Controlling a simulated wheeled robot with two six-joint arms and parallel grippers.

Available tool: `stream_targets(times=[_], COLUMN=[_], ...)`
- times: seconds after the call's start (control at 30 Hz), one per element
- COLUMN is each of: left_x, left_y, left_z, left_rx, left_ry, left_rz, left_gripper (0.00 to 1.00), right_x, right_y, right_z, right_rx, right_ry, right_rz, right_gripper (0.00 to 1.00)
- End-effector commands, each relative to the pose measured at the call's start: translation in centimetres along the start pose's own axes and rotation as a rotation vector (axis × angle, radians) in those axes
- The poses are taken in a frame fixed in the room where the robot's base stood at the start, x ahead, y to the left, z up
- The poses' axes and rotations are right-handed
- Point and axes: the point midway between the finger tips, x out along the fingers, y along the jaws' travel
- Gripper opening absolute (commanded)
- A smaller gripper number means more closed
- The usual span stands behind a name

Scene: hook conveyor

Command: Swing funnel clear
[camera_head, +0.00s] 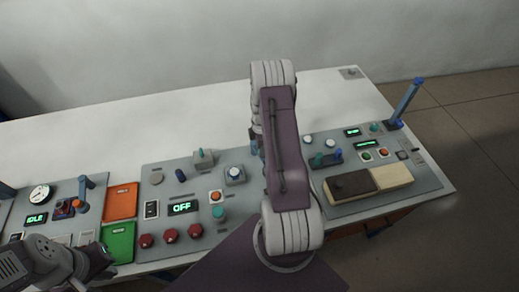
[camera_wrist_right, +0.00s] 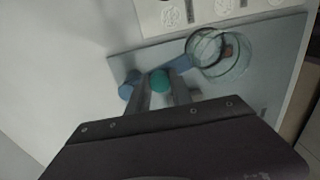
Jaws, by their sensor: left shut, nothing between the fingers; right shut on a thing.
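In the right wrist view, a clear glass funnel (camera_wrist_right: 222,58) with a round rim sits at the end of a blue swing arm (camera_wrist_right: 178,66). The arm runs to a blue post (camera_wrist_right: 128,88) at left. A green knob (camera_wrist_right: 160,80) stands on the arm. My right gripper (camera_wrist_right: 163,88) is shut on this knob. In the head view, my right arm hides the funnel and most of its mount. My left gripper (camera_head: 104,252) is low at the left, shut and empty, above the panel's front edge and apart from the funnel.
The panel table carries an OFF display (camera_head: 182,207), red buttons (camera_head: 168,237), an orange tray (camera_head: 121,201) and a green tray (camera_head: 117,241). A dark and cream block (camera_head: 392,178) and a blue lever (camera_head: 406,101) stand at right.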

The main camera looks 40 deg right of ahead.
Motion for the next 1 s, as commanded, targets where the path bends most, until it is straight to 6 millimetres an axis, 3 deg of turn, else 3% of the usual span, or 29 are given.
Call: stream_targets(times=[0.43,0.47,0.53,0.87,1.0], left_x=[0.0,0.0,0.0,0.1,0.8], left_y=[0.0,0.0,0.0,0.0,0.0], left_z=[0.0,0.0,0.0,0.0,0.1], left_rx=[0.000,0.000,0.000,0.000,0.000], left_ry=[0.000,0.000,0.000,0.000,0.000], left_rz=[0.000,0.000,0.000,0.000,0.000], left_gripper=[0.00,0.00,0.00,0.00,0.00], right_x=[-0.2,-0.2,-0.2,-0.3,-2.4], right_y=[0.3,0.3,0.3,0.2,0.3], right_z=[0.2,0.2,0.2,0.1,0.1], right_rx=[-0.015,-0.015,-0.015,-0.013,-0.013], right_ry=[-0.003,-0.003,-0.003,-0.002,-0.002], right_rz=[0.008,0.009,0.008,0.004,0.009], right_gripper=[0.00,0.29,0.48,0.48,0.48])
